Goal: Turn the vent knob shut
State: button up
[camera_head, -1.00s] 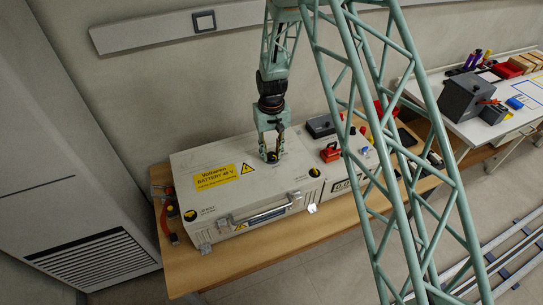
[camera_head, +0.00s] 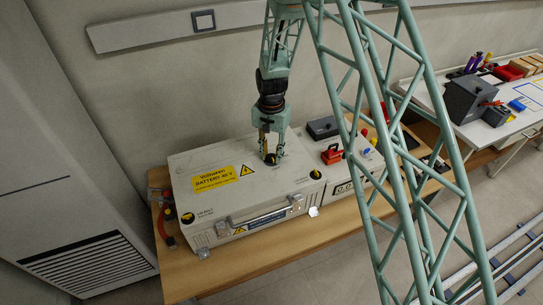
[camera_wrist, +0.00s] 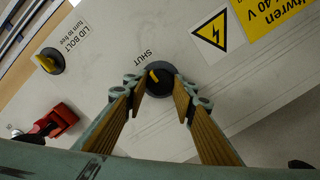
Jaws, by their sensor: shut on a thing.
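The vent knob (camera_wrist: 160,83) is a round black knob with a yellow pointer on the lid of the white battery case (camera_head: 300,176). In the wrist view its pointer slants to the upper left, roughly toward the printed word SHUT. My gripper (camera_wrist: 158,92) is over the lid with its two tan-padded fingers on either side of the knob, shut on it. In the head view my gripper (camera_head: 269,153) points down at the knob, which is partly hidden by the fingers.
A black-and-yellow lid bolt (camera_wrist: 50,60) and a red clamp-like part (camera_wrist: 62,120) show in the wrist view. The case's front has a metal handle (camera_head: 262,218). A meter box with a red part (camera_head: 332,155) stands to the right on the wooden bench (camera_head: 240,270).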

aim_at(272, 157)
dwell(0.5)
jog(key=o, duration=0.8)
jog(key=shift+o, duration=0.2)
jog(key=shift+r, duration=0.2)
notch_tip(272, 157, up, 12)
jog(key=shift+f, duration=0.15)
dwell(0.7)
